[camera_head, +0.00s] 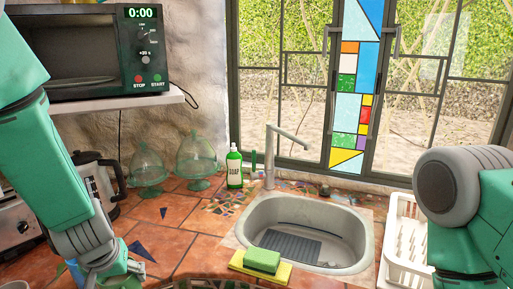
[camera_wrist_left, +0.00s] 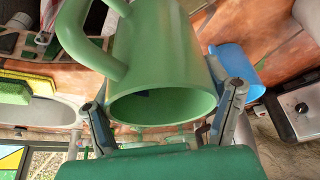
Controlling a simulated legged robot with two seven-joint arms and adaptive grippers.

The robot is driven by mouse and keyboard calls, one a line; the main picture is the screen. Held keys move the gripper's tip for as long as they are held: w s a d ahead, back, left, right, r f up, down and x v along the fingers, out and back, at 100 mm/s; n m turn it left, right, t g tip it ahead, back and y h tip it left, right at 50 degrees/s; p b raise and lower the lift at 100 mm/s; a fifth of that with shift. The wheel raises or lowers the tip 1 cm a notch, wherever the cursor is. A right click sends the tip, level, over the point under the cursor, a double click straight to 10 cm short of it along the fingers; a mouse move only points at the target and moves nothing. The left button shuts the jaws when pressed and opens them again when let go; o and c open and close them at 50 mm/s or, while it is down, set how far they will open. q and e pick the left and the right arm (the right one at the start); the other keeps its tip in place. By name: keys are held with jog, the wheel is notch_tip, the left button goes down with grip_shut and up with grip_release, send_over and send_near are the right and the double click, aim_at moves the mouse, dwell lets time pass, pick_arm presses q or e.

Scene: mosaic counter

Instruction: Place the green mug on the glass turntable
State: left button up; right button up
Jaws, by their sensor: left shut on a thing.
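The green mug (camera_wrist_left: 160,45) fills the middle of the left wrist view, its open rim facing the camera and its handle at the upper left. My left gripper (camera_wrist_left: 165,112) is shut on it, with a finger on each side. A black microwave (camera_head: 155,55) stands on a shelf at the upper left. A faint pale curve low inside it may be the glass turntable (camera_head: 82,80); I cannot tell whether the door is open.
A kettle (camera_head: 92,180) and a toaster (camera_head: 15,218) stand by my left arm. Two glass cloches (camera_head: 197,158), a soap bottle (camera_head: 234,166), a sink (camera_head: 245,238), sponges (camera_head: 262,259) and a white dish rack (camera_head: 403,240) are farther right. A blue object (camera_wrist_left: 240,68) lies beside the mug.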

pick_arm(q)
jog(key=s+d+f+m+h+b, duration=0.1)
jog(key=s+d+f+m+b, duration=0.2)
jog(key=s+d+f+b, duration=0.2)
notch_tip(320, 180, down, 3)
jog(key=d+b, duration=0.1)
jog(key=b, duration=0.3)
jog(key=shift+s, duration=0.2)
jog(key=shift+t, duration=0.3)
jog(key=s+f, duration=0.4)
jog(key=f, duration=0.1)
jog(key=shift+s+d+f, duration=0.1)
jog(key=shift+s+f, duration=0.15)
jog(key=shift+f, duration=0.05)
jog(key=shift+d, duration=0.15)
jog(key=shift+s+a, duration=0.1)
jog(key=shift+a, duration=0.1)
